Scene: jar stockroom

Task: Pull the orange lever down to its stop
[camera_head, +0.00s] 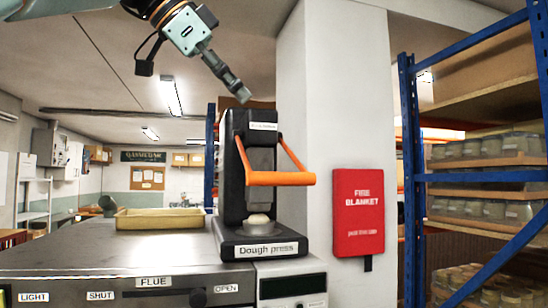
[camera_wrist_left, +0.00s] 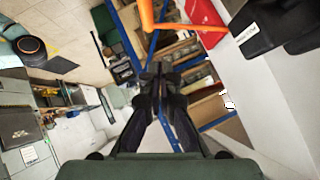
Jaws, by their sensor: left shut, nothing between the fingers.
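The orange lever (camera_head: 280,179) is a U-shaped handle on the black dough press (camera_head: 233,185). Its crossbar is level in front of the press, about halfway up, below the ends of its side arms. My left gripper (camera_head: 242,97) is shut and empty, just above the top of the press and apart from the lever. In the left wrist view my shut fingertips (camera_wrist_left: 160,72) point away. Part of the orange lever (camera_wrist_left: 147,15) shows at the top edge there, and part of the black press (camera_wrist_left: 270,28) at the upper right. My right gripper is in neither view.
A pale lump (camera_head: 258,221) sits on the press base. A yellow tray (camera_head: 160,221) stands left on the grey counter (camera_head: 110,252). A white pillar (camera_head: 345,110) with a red fire blanket pouch (camera_head: 358,212) is close behind right. Blue racking (camera_head: 408,150) holds jars.

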